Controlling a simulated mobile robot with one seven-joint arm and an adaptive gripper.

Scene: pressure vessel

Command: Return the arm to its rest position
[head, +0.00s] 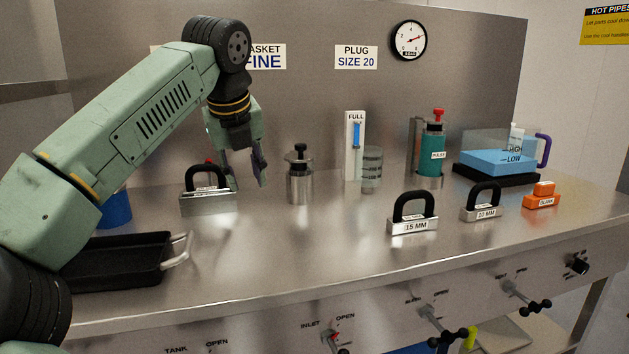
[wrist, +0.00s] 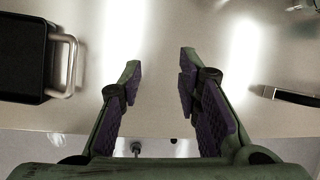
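My green arm reaches in from the left of the head view and bends down at a dark wrist joint. My gripper (head: 248,182) hangs over the back left of the steel bench, just right of a steel block with a black handle (head: 208,202). In the wrist view my gripper (wrist: 160,62) has its two purple-padded fingers apart. Nothing is between them, only bare bench beyond. In the head view the fingers partly overlap the block's right end; I cannot tell whether they touch it.
A black tray (head: 112,262) with a metal handle lies front left. A steel plunger pot (head: 300,178) stands right of my gripper. The 15 MM block (head: 412,225), 10 MM block (head: 482,208) and orange block (head: 542,200) sit to the right. Valve handles (head: 447,332) jut from the front panel.

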